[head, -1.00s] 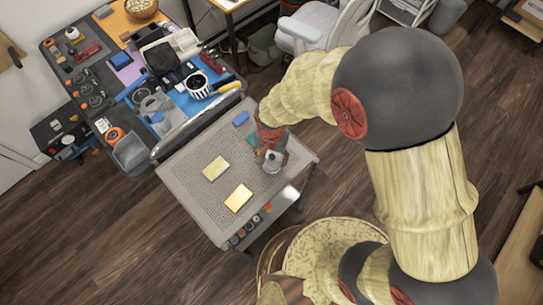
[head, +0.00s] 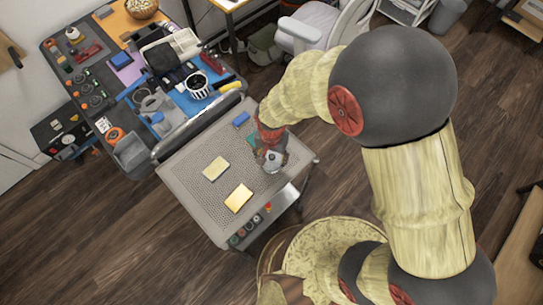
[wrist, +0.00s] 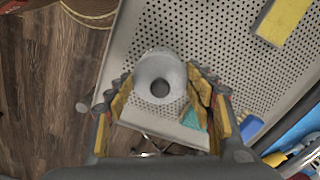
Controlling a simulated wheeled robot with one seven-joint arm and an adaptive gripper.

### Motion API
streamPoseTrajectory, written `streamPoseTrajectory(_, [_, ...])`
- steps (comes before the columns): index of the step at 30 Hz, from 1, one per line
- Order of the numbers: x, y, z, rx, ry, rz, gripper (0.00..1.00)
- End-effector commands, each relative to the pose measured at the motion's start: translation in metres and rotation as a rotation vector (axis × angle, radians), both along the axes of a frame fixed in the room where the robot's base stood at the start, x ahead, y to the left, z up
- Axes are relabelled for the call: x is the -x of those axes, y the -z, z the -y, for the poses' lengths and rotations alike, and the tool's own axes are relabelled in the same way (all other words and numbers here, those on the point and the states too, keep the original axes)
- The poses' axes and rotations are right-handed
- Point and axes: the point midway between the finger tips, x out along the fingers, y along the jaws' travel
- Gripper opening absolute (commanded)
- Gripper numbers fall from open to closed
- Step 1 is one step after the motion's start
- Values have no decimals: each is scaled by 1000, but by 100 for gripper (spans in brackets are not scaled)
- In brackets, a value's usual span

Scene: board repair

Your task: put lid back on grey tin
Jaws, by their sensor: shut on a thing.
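My gripper (wrist: 160,100) is over the perforated tabletop, with a grey round piece (wrist: 158,72) between its fingertips. It is shut on this piece. The piece has a smooth pale rim and a dark round centre; I cannot tell if it is the grey tin, its lid or both together. In the head view the grey piece (head: 273,163) shows just below my gripper (head: 270,145), near the right side of the tabletop. I cannot tell whether it touches the surface. No separate lid is clearly visible.
The perforated tabletop (head: 195,200) carries a pale yellow block (head: 216,168), a brighter yellow block (head: 239,198) and a blue block (head: 241,119). A teal item (wrist: 194,118) lies partly hidden by my gripper. A crowded workbench (head: 85,75) stands behind at left. The tabletop's left part is clear.

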Motion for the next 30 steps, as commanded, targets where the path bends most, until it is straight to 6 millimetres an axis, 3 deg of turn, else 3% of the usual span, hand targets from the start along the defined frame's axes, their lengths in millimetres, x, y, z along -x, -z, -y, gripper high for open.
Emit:
streamPoseTrajectory(28, [0,1,0,0,0,0,36])
streamPoseTrajectory(29, [0,1,0,0,0,0,54])
streamPoseTrajectory(30, [0,1,0,0,0,0,56])
